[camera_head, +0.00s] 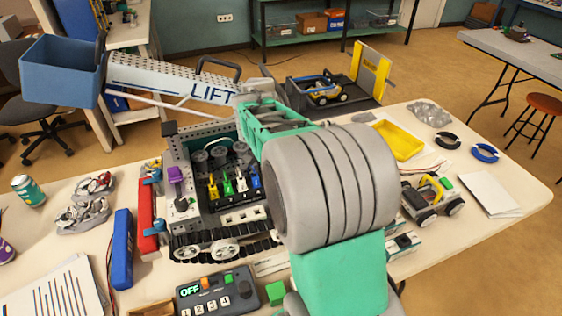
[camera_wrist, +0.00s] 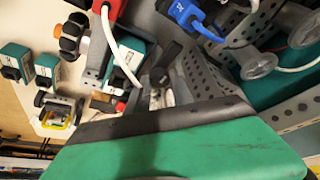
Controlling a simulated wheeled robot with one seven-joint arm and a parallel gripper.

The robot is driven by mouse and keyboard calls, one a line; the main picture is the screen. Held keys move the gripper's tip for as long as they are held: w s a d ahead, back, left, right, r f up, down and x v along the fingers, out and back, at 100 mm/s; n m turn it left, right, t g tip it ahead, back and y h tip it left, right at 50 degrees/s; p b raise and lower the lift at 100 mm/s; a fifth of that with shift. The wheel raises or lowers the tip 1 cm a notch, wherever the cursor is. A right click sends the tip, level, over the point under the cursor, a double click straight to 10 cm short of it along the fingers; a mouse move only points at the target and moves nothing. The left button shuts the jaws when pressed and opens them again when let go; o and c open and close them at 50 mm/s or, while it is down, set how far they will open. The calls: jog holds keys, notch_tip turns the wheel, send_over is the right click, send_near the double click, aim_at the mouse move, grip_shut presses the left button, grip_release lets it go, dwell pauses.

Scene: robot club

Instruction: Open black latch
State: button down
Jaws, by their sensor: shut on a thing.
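My gripper (camera_wrist: 162,90) shows in the wrist view, low against the grey perforated side of the tracked robot. Its jaws are shut on a small dark part, which appears to be the black latch (camera_wrist: 171,55). The fingertips are partly hidden behind the green and black hand, so the exact grip is unclear. In the head view my green and grey arm reaches over the right side of the tracked robot (camera_head: 226,248) and hides the latch and my fingertips. The latch's position is hard to tell.
The LIFT boom (camera_head: 160,75) with a blue bucket (camera_head: 60,75) extends left above the robot. Coloured plugs (camera_head: 228,186) sit in its open bay. A control box (camera_head: 217,292) stands in front. A yellow tray (camera_head: 398,140) and small wheeled robot (camera_head: 432,197) lie right.

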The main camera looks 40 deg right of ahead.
jog(key=c, duration=1.1)
grip_release()
jog(key=shift+r, duration=0.1)
jog(key=v, duration=0.7)
jog(key=shift+a+r, duration=0.15)
jog(key=shift+r, duration=0.2)
